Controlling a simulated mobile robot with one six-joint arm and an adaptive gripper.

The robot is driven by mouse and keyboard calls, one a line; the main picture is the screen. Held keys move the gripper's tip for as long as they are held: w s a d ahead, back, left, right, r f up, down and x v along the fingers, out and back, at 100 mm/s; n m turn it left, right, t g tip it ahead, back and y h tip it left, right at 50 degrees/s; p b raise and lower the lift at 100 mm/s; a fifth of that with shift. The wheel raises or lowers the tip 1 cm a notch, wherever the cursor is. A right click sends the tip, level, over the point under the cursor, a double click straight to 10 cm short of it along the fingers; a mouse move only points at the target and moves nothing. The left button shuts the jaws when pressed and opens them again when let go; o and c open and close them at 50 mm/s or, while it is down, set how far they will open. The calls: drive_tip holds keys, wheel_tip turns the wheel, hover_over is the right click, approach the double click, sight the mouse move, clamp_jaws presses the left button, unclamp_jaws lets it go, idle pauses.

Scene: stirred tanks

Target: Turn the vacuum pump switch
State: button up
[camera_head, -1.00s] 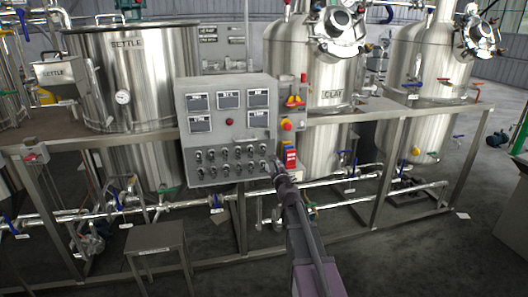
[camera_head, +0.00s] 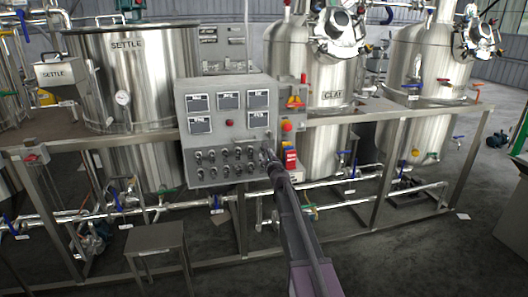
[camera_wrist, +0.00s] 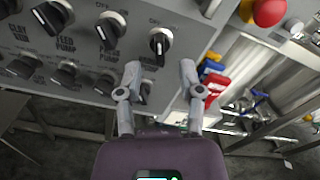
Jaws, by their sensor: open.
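The grey control panel (camera_head: 227,130) holds two rows of black rotary switches with ON/OFF marks. My gripper (camera_head: 270,158) is in front of the right end of these rows. In the wrist view my gripper (camera_wrist: 160,78) is open, its two fingers spread and empty. The right-end upper-row switch (camera_wrist: 161,41) is just beyond the fingertips, its pointer upright. A lower-row switch (camera_wrist: 147,92) shows between the fingers, partly hidden by the left finger. Its label is too small and covered to read, so I cannot tell which switch is marked vacuum pump.
A red emergency button (camera_wrist: 269,12) on a yellow base is right of the panel. Red and blue parts (camera_wrist: 212,82) hang beside the right finger. A metal frame rail (camera_head: 350,113) and a small stool (camera_head: 155,238) stand nearby.

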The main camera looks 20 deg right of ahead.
drive_tip(key=shift+w, duration=2.15)
clamp_jaws()
